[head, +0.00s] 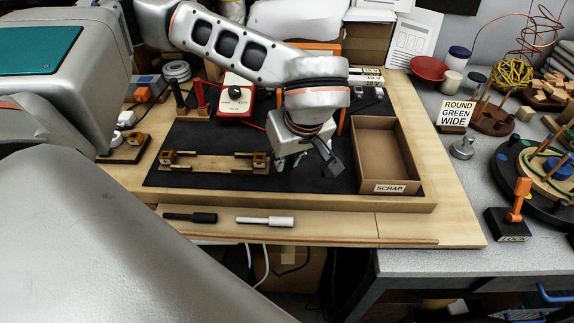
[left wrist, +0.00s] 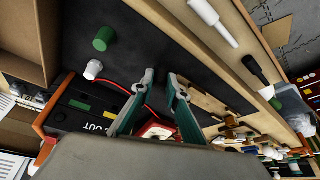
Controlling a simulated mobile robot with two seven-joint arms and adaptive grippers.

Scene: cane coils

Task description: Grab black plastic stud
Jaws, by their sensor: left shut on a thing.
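My left gripper (head: 306,160) hangs over the black mat (head: 225,140), just left of the scrap box. In the left wrist view, its two teal-grey fingers (left wrist: 160,78) are closed in on something, with a narrow dark gap between the tips. The black plastic stud does not stand out there; its outline cannot be told from the black mat behind. A green cylinder (left wrist: 103,39) and a small white cylinder (left wrist: 93,69) stand on the mat in the left wrist view, apart from the fingers. My right gripper is not in view.
The cardboard scrap box (head: 385,123) is open beside the gripper. A wooden fixture (head: 215,165) lies on the mat to the left. A black-handled tool (head: 190,217) and a white-handled tool (head: 265,221) lie along the front ledge. A red meter (head: 236,97) stands behind.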

